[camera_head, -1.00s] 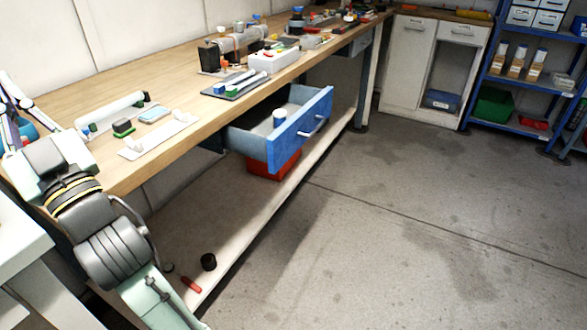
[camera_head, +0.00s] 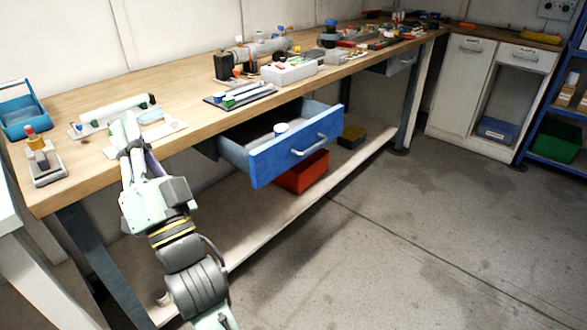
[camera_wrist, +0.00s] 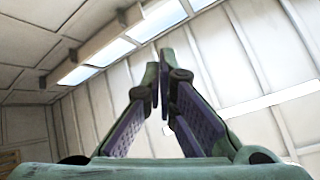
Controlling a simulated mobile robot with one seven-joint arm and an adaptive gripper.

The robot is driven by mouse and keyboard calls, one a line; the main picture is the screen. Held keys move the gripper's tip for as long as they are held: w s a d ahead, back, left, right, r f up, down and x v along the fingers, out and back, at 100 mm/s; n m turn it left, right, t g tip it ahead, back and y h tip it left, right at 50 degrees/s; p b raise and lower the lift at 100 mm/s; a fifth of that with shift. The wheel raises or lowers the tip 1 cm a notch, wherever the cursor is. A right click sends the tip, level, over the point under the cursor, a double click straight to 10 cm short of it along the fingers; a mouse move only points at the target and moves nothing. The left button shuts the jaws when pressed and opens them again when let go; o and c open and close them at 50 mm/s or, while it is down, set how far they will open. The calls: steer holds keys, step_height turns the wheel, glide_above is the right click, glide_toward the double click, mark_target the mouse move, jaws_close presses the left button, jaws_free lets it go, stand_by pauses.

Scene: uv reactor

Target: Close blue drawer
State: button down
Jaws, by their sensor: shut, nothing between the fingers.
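The blue drawer (camera_head: 290,148) hangs under the wooden workbench and is pulled well out. Its blue front carries a light bar handle (camera_head: 309,145). My gripper (camera_wrist: 160,62) is shut and empty, pointing up toward the wall and ceiling in the wrist view. In the head view my arm rises at the lower left, in front of the bench edge. My gripper is left of the drawer and apart from it. The fingertips are hard to make out there.
The workbench (camera_head: 75,170) holds a blue caddy (camera_head: 24,117), a white box (camera_head: 289,73) and several tools. A red bin (camera_head: 302,173) stands on the lower shelf below the drawer. The floor (camera_head: 440,210) to the right of the bench is clear.

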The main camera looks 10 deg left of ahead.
steer(key=w+d+f+m+h+p, duration=0.2)
steer(key=w+d+f+m+h, duration=0.7)
steer(key=f, duration=0.3)
steer(key=w+d+f+m+g+h+p, duration=0.1)
steer(key=w+d+f+m+g+h, duration=0.1)
steer(key=d+f+m+h, duration=0.8)
steer(key=n+y+b, duration=0.2)
steer(key=y, duration=0.2)
glide_toward(274, 164)
steer(key=w+d, duration=0.2)
steer(key=d, duration=0.1)
steer(key=w+a, duration=0.1)
steer(key=a, duration=0.1)
steer(key=w+a+p, duration=0.1)
steer(key=shift+w+a, duration=0.3)
steer(key=shift+a, duration=0.05)
